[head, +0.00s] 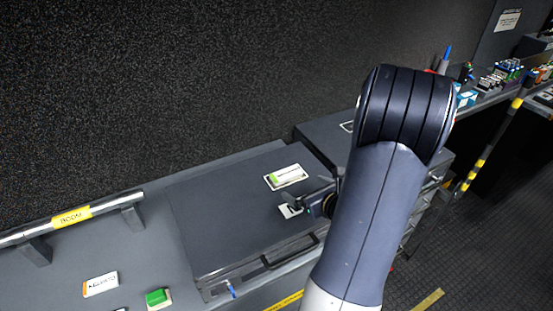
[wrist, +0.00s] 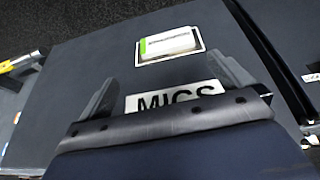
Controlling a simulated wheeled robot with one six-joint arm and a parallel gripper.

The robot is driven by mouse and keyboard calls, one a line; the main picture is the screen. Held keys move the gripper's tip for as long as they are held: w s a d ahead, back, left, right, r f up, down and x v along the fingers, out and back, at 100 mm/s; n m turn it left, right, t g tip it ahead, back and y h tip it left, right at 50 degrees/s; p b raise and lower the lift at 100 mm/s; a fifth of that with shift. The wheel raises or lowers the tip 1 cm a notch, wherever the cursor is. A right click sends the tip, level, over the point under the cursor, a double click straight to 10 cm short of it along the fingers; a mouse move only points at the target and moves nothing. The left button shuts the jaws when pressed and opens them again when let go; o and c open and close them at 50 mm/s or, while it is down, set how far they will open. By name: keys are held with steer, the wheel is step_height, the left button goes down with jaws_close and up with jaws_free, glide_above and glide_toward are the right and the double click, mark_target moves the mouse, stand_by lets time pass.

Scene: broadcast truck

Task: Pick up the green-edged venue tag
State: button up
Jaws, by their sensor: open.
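The green-edged venue tag (head: 286,175) is a small white block with a green left end and a line of dark print. It lies on a white-bordered patch on the dark case lid, and also shows near the top middle of the wrist view (wrist: 168,43). My gripper (head: 308,203) is low over the lid, just nearer than the tag. In the wrist view its two fingers (wrist: 168,82) stand wide apart with nothing between them. The tag lies beyond the fingertips, apart from them. A white "MIGS" label (wrist: 178,97) on the lid is partly hidden by my gripper.
The dark lid (head: 215,222) is otherwise clear around the tag. A rail with a yellow label (head: 72,217), a white tag with an orange end (head: 100,284) and a green block (head: 157,297) are at left. Small items crowd the far right shelf.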

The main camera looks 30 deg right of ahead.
glide_toward(288, 175)
steer(key=w, duration=0.1)
steer(key=w+f, duration=0.1)
steer(key=shift+w+a+m+h+p, duration=0.15)
steer(key=shift+w+m+h+p, duration=0.15)
steer(key=shift+w+p, duration=0.1)
steer(key=shift+p+x, duration=0.9)
steer(key=shift+x, duration=1.8)
steer(key=shift+s+f, duration=0.1)
steer(key=shift+c, duration=0.4)
steer(key=c, duration=0.6)
